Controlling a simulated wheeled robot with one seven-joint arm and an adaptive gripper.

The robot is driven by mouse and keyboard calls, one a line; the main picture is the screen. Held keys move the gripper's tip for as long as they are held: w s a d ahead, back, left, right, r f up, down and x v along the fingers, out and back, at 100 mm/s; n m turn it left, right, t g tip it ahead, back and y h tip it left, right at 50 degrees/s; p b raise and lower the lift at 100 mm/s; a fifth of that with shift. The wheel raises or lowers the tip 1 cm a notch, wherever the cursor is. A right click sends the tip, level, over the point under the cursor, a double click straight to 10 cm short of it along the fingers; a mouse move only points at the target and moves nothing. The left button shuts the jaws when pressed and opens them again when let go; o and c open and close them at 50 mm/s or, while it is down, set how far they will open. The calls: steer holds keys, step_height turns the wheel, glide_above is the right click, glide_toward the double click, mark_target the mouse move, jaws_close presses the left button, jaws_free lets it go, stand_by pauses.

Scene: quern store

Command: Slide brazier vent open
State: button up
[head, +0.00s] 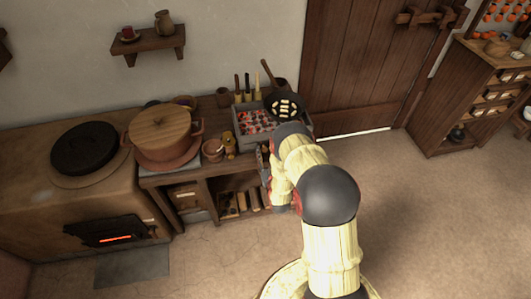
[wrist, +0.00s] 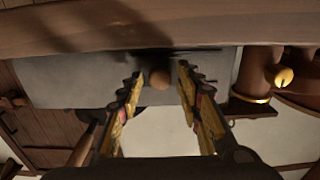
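The brazier (head: 310,128) is a grey box of glowing coals on the counter, with a black pan over its right part. My arm covers much of its front in the head view. In the wrist view its grey front wall (wrist: 75,82) fills the middle, with a dark slot and a small round wooden vent knob (wrist: 160,77). My gripper (wrist: 161,76) is open, one finger on each side of the knob. A small gap shows between the knob and each fingertip. How far the vent is open cannot be told.
On the counter left of the brazier stand a small wooden bowl (head: 213,150), a small yellowish jar (head: 230,145) and a large lidded pot (head: 163,130). Upright tool handles rise behind the brazier. A plank door (head: 355,65) is behind; the floor right is clear.

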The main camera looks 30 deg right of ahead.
jaws_close()
stand_by(0.7)
